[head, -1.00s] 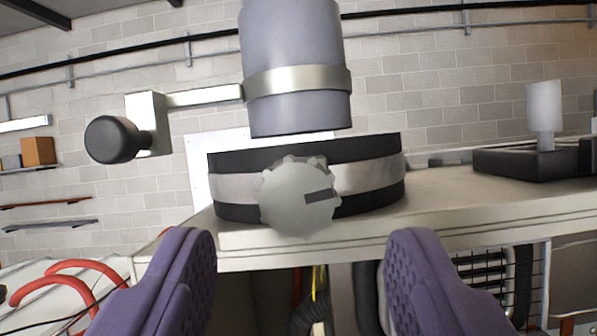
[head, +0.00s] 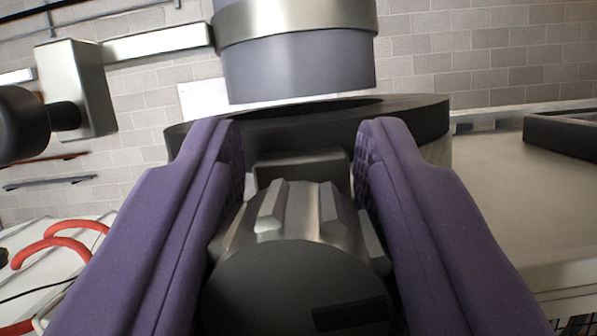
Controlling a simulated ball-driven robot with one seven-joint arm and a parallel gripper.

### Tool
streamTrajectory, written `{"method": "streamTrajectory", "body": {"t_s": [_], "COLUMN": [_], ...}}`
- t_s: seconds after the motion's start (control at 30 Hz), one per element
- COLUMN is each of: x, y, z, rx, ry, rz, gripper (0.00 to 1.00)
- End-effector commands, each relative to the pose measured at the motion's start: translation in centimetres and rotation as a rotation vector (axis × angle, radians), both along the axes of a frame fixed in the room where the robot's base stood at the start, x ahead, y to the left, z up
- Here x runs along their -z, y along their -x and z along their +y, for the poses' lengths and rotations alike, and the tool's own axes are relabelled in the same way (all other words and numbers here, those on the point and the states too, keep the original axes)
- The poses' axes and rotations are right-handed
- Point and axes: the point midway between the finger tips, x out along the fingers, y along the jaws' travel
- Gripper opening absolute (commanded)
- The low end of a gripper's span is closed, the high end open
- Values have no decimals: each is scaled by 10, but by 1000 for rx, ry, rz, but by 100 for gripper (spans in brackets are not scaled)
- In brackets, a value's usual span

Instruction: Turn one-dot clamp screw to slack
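A grey lobed clamp knob (head: 300,225) with a dark bar on its dark front face sits low in the middle of the head view. It is on the front of a dark ring-shaped clamp (head: 420,115). A grey cylinder (head: 300,68) with a metal band hangs just above the ring. My gripper (head: 300,150) has its purple fingers on either side of the knob, tips reaching past it towards the ring. The knob's sides lie very near the finger pads; I cannot tell whether both pads press on it. No dot mark is visible.
A metal bracket arm with a black round knob (head: 22,122) sticks out at the upper left. The pale bench top (head: 500,200) is clear on the right, with a dark tray (head: 565,135) at the far right. Red hoses (head: 60,235) curve at the lower left.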

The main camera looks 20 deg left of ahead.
Motion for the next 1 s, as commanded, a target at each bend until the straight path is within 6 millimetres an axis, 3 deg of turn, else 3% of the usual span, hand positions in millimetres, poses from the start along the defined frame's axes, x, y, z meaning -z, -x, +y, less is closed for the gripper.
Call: {"method": "streamTrajectory", "body": {"t_s": [0.07, 0.27, 0.53, 0.83, 0.87, 0.93, 1.0], "x": [0, -1, -4, -3, -3, -2, -2], "y": [0, 0, 1, 2, 2, 2, 2], "z": [0, -1, 1, 3, 3, 3, 3], "rx": [0, 1, 3, 0, 0, 0, 0], "ry": [0, 9, 353, 381, 381, 382, 381], "rz": [-1, -4, -117, -131, -131, -130, -129], "gripper": [4, 4, 4, 4, 41, 57, 58]}}
